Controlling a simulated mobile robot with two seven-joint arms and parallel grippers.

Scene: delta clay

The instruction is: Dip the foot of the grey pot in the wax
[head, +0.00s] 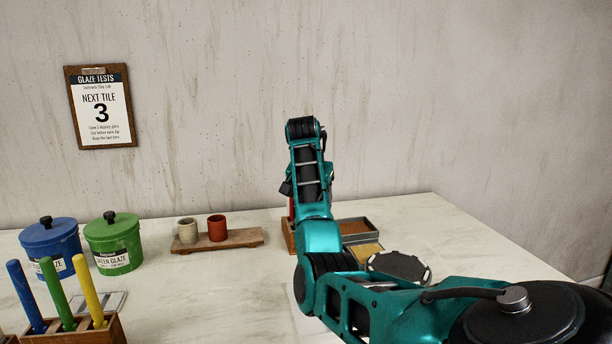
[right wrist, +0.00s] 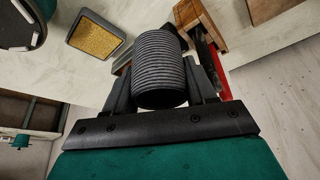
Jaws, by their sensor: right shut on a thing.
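In the right wrist view a dark grey ribbed pot (right wrist: 160,62) sits between the two fingers of my right gripper (right wrist: 164,80), which is shut on it. In the head view my right arm hides the pot and the gripper's fingertips. A shallow tray with a brown surface (head: 357,227) stands behind my arm; I cannot tell whether it holds the wax. A yellow textured pad in a grey tray (right wrist: 97,39) lies beyond the pot, to its left; it also shows in the head view (head: 368,250). My left gripper is not in view.
A wooden board (head: 242,238) carries a pale cup (head: 187,231) and a red-brown cup (head: 217,228). Blue (head: 50,245) and green (head: 112,244) glaze buckets stand left, behind a rack of coloured handles (head: 75,325). A round dark-rimmed disc (head: 399,265) is partly behind my arm.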

